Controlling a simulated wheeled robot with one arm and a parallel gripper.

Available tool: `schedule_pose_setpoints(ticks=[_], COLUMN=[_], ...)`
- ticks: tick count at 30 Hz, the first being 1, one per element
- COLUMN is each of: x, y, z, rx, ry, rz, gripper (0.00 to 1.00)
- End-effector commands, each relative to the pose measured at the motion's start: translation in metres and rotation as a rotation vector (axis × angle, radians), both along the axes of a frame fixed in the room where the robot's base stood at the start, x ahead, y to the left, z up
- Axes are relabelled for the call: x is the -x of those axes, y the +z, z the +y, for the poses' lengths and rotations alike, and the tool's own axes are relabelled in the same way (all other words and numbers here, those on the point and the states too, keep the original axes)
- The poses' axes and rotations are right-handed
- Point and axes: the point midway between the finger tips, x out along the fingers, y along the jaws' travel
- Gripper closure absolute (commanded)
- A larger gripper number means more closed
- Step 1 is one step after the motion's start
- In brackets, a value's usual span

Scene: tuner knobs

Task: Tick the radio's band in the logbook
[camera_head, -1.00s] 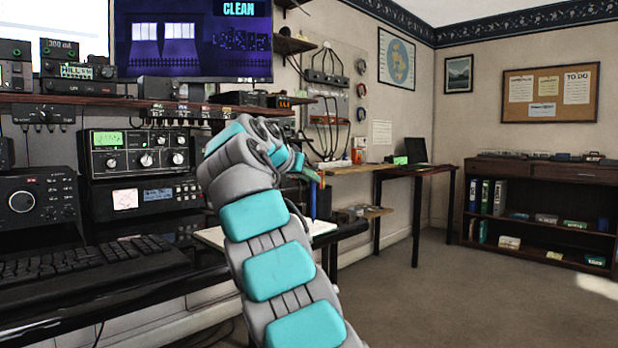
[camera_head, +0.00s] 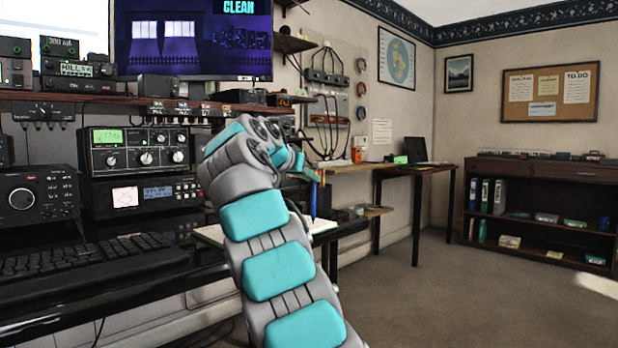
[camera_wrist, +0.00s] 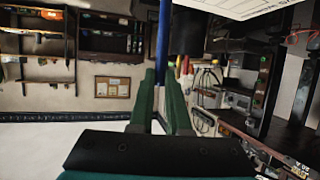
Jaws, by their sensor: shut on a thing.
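My gripper (camera_wrist: 165,85) is shut on a blue pen (camera_wrist: 163,38) in the wrist view, with its green fingers on either side of it. In the head view, my gripper (camera_head: 310,176) is partly hidden behind my wrist, and the blue pen (camera_head: 313,202) points down over the logbook. The open logbook (camera_head: 325,226) lies at the desk's right end, its middle hidden by my arm. A pale page (camera_wrist: 235,8) shows at the top of the wrist view. Whether the pen touches paper is unclear. A radio with a green display (camera_head: 137,150) stands left of my arm.
A second radio (camera_head: 145,196) sits below it, and a black radio with a large dial (camera_head: 38,200) stands at the left. A keyboard (camera_head: 85,258) lies on the desk. A side table (camera_head: 405,168) and a bookshelf (camera_head: 540,215) stand beyond open floor.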

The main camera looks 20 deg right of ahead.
Motion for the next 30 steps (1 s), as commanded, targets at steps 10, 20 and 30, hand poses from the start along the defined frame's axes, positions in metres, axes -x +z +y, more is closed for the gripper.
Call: schedule_pose_setpoints(ticks=[10, 20, 30], x=[0.0000, 0.0014, 0.0035], y=[-0.0035, -0.0033, -0.0039], z=[0.0001, -0.0025, -0.0067], rx=[0.000, 0.001, 0.001], ry=[0.000, 0.001, 0.001], rz=[0.000, -0.001, -0.001], gripper=[1.00, 1.00, 1.00])
